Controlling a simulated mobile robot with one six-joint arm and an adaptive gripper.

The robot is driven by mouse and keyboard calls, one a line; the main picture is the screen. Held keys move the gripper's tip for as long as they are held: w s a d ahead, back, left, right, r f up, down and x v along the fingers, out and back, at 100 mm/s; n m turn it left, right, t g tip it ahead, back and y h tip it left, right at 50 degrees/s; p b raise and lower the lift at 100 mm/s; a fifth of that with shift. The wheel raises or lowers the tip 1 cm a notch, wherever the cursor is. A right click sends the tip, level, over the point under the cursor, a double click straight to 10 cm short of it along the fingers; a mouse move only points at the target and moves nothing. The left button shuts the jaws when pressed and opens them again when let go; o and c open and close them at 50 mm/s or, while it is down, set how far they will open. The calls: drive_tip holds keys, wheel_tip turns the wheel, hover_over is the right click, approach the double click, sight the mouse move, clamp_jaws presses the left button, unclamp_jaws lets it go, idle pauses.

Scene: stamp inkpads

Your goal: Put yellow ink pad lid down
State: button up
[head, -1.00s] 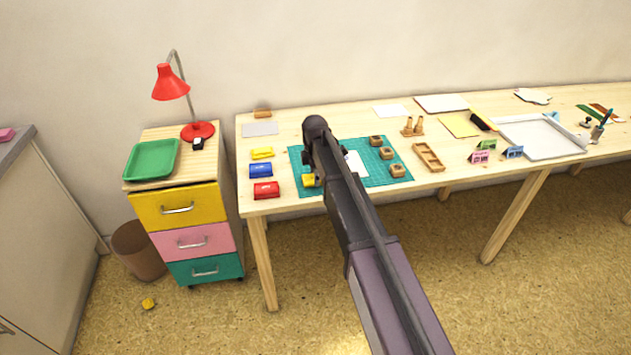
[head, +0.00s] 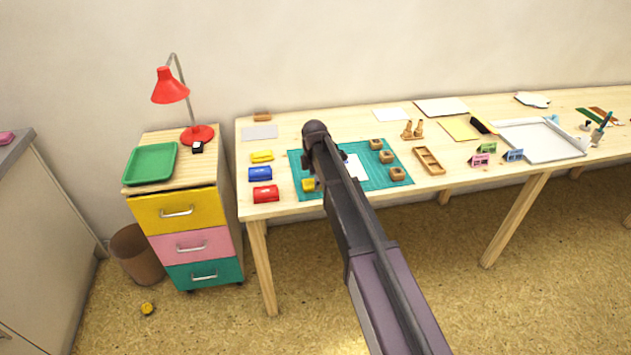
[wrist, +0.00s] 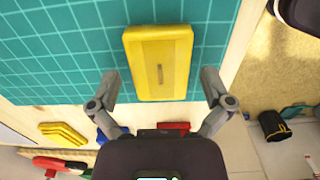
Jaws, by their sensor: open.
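The yellow ink pad lid (wrist: 160,62) lies on the teal cutting mat (wrist: 60,50) in the wrist view, a thin dark slot-like mark on its upper face. My gripper (wrist: 158,90) is open, with one finger on each side of the lid's near end and gaps between. A yellow ink pad (head: 262,156) sits on the wooden table left of the mat; it also shows at the lower left of the wrist view (wrist: 62,134).
A blue ink pad (head: 260,174) and a red ink pad (head: 265,194) stand in line in front of the yellow one. Wooden stamp blocks (head: 387,157) and white paper (head: 357,167) lie on the mat. A wooden tray (head: 429,160) is to the right.

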drive_tip(key=shift+r, duration=0.15)
wheel_tip(320, 180, up, 12)
drive_tip(key=p, duration=1.2)
idle(1.0)
drive_tip(key=s+d+m, duration=2.1)
drive_tip(key=s+d, duration=0.2)
drive_tip(key=s, duration=0.3)
drive_tip(key=shift+r, duration=0.1)
